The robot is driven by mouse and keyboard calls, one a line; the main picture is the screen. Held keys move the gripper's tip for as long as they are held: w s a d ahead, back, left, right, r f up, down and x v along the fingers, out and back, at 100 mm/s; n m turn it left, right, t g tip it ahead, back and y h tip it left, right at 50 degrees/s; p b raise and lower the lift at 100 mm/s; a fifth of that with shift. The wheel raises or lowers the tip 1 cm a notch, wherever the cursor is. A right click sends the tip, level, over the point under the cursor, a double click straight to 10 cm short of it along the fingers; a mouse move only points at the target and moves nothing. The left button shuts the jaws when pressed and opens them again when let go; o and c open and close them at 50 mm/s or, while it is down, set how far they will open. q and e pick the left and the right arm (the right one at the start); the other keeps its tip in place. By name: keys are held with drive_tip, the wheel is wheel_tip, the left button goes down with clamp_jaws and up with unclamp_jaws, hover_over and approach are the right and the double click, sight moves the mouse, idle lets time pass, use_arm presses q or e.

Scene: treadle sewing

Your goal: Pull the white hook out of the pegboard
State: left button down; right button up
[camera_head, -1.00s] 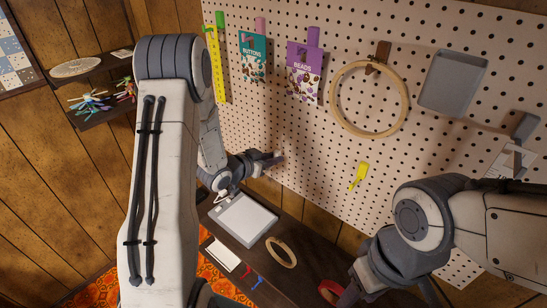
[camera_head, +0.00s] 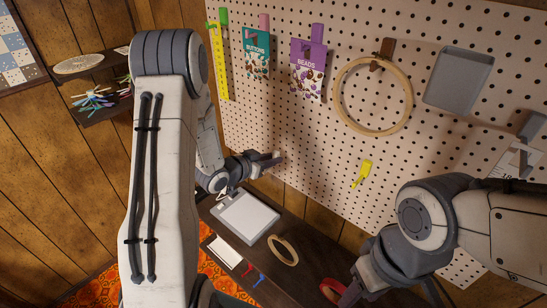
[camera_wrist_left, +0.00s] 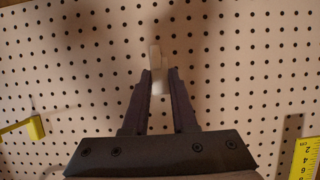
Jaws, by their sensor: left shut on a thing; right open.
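The white hook (camera_wrist_left: 157,70) shows in the left wrist view as a small pale upright piece against the pegboard (camera_wrist_left: 225,60). My left gripper (camera_wrist_left: 158,82) is shut on it, with one dark finger on each side. In the head view my left gripper (camera_head: 274,160) is at the lower left of the pegboard (camera_head: 300,130); the hook is too small to make out clearly there. I cannot tell whether its pegs are still in the holes. My right gripper (camera_head: 348,292) is low at the front right, open, and partly hidden by its own arm.
A yellow hook (camera_head: 362,174) is on the board to the right. A yellow ruler (camera_head: 218,62), a buttons packet (camera_head: 256,55), a beads packet (camera_head: 308,70), an embroidery hoop (camera_head: 337,95) and a grey tray (camera_head: 458,80) hang above. A dark table (camera_head: 313,262) below holds a light box (camera_head: 246,217).

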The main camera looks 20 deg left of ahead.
use_arm(q)
drive_tip(key=shift+s+a+f+b, duration=0.1)
drive_tip(key=shift+s+a, duration=0.1)
drive_tip(key=shift+s, duration=0.4)
drive_tip(key=shift+s+a+b, duration=0.1)
drive_tip(key=shift+s+a, duration=0.1)
drive_tip(key=shift+s, duration=0.4)
drive_tip(key=shift+s+a+f+b, duration=0.1)
drive_tip(key=shift+s+a, duration=0.1)
drive_tip(key=shift+s, duration=0.4)
